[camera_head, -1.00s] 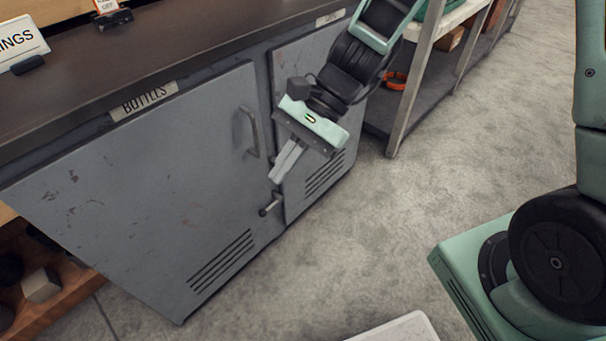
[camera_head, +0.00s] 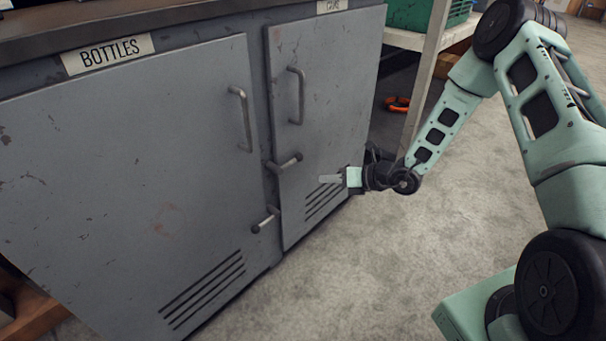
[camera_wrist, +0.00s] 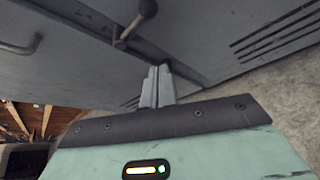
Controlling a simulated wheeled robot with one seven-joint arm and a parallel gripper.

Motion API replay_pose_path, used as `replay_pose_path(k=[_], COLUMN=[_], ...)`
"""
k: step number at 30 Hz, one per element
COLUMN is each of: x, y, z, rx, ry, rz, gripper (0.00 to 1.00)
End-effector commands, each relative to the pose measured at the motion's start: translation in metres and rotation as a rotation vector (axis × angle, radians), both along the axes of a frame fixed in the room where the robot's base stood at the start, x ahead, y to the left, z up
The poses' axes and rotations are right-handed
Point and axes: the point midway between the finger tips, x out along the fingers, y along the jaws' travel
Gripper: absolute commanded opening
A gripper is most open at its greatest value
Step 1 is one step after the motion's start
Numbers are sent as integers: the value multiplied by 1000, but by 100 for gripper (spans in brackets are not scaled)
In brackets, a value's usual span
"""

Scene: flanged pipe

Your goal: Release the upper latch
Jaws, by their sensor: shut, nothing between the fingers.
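The upper latch (camera_head: 284,162) is a short pale rod on a dark base at the seam between two grey cabinet doors. It sticks out to the right, over the edge of the right door. A similar lower latch (camera_head: 266,219) sits below it, tilted up to the right. My gripper (camera_head: 322,178) is shut and empty, pointing left, to the right of and slightly below the upper latch in the picture, apart from it. In the wrist view, its closed fingers (camera_wrist: 158,72) lie below one latch (camera_wrist: 135,22); I cannot tell for certain which one.
The left door (camera_head: 130,170) carries a BOTTLES label (camera_head: 108,53) and a bar handle (camera_head: 241,118). The right door (camera_head: 325,110) has its own handle (camera_head: 297,96). A shelf post (camera_head: 425,85) stands behind my arm. The floor (camera_head: 370,270) in front is clear.

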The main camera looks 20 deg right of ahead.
Motion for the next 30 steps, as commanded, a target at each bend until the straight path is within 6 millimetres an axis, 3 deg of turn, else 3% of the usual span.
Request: replay_pose_path(k=[14,28,30], x=[8,67,72], y=[9,69,59], z=[-6,-44,-29], rx=[0,-1,-3], ry=[-2,-3,-7], rz=[4,5,1], gripper=[0,0,0])
